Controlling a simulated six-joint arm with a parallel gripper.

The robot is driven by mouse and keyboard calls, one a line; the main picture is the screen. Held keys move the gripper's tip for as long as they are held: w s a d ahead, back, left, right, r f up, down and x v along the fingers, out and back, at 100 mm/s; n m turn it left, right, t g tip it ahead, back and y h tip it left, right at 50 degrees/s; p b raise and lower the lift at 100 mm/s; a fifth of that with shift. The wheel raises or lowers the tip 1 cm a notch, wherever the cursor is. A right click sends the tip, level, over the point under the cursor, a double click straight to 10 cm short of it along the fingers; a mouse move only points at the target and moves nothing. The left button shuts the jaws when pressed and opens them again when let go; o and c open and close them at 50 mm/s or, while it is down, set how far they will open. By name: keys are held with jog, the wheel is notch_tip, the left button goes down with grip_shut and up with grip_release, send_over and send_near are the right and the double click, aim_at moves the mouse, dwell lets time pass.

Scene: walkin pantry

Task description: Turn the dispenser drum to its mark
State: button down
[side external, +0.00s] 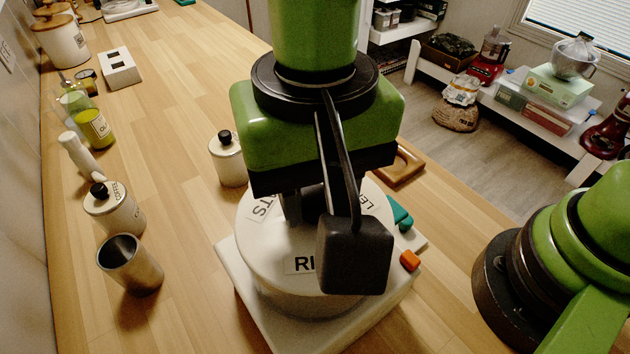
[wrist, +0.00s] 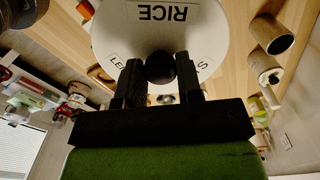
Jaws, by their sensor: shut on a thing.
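The dispenser drum (side external: 262,265) is a white round drum on a square white base (side external: 247,300). Its top carries labels: a partly covered "RI…" faces the camera, "…TS" is at left and "LE…" at right. In the wrist view the drum (wrist: 120,35) shows "RICE" in full, upside down. My gripper (wrist: 160,76) is over the drum's middle, its two black fingers shut on the round black knob (wrist: 160,67). In the side view my wrist hides the knob and part of the top. An orange block (side external: 410,260) sits on the base's right side.
A teal piece (side external: 400,213) is beside the drum at right. A white canister (side external: 229,160) stands behind left. A steel cup (side external: 130,264), a coffee canister (side external: 114,210) and an oil bottle (side external: 95,127) line the left. A wooden tray (side external: 400,165) lies behind right.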

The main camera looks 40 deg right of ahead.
jog(key=shift+m, duration=0.3)
jog(key=m, duration=1.1)
jog(key=shift+w+m, duration=0.1)
jog(key=shift+m, duration=0.3)
jog(key=m, duration=0.5)
jog(key=shift+m, duration=0.3)
jog(key=m, duration=0.5)
jog(key=shift+w+r+m, duration=0.1)
jog(key=shift+w+m, duration=0.05)
jog(key=shift+m, duration=0.15)
jog(key=c, duration=0.8)
grip_release()
